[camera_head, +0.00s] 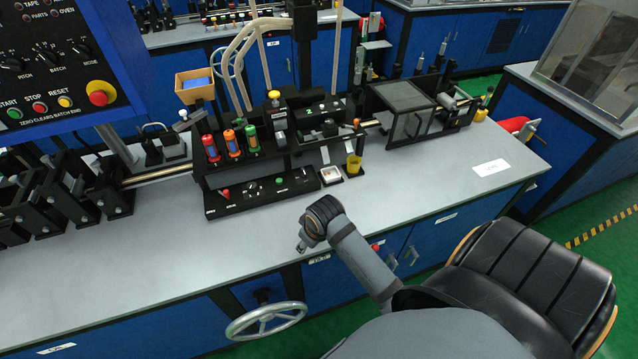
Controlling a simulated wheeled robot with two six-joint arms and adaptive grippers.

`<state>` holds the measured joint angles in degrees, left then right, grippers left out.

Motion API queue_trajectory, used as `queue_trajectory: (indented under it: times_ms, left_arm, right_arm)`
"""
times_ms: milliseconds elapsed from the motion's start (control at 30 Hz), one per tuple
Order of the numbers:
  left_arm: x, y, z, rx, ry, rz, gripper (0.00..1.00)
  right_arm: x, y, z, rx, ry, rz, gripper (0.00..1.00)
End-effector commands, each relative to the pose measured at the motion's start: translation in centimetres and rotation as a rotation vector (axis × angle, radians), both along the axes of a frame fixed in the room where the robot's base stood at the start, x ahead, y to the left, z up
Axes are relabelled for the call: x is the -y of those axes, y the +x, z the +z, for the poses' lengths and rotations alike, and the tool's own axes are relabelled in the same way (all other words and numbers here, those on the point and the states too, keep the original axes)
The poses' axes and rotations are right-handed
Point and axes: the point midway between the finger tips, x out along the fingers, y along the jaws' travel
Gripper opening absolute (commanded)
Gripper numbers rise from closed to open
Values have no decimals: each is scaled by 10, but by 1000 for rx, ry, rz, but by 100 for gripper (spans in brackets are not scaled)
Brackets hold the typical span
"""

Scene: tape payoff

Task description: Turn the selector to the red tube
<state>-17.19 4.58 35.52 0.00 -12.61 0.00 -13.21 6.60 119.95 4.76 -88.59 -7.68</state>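Three upright tubes stand in a row in a black rack on the bench: a red tube (211,148), an orange tube (232,143) and a green tube (252,138). In front of them lies a low black control strip (262,192) with a small dark knob, a red knob and a green button. The knob's pointing direction is too small to read, and I cannot tell which knob is the selector. My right gripper (303,246) hangs over the bench's front edge, apart from the strip; its finger opening is unclear. My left gripper is not in view.
A blue control panel (62,58) with dials and buttons fills the upper left. A yellow cup (353,166) stands right of the strip. A handwheel (266,322) sticks out below the bench. The bench front (150,260) is clear.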

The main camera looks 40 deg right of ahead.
Motion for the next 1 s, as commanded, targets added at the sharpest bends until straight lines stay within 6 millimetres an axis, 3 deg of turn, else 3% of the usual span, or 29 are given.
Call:
queue_trajectory:
  times_ms: [100, 300, 867, 1000]
  left_arm:
    - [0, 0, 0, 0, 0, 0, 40]
    - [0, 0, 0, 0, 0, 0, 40]
    - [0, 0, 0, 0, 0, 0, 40]
    - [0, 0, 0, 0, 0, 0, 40]
  right_arm:
    - [2, -20, -6, -4, -7, -25, 52]
    - [3, -35, -10, -5, -10, -49, 52]
    - [3, -36, -11, -5, -11, -51, 52]
    - [3, -46, -4, -3, -14, -57, 52]
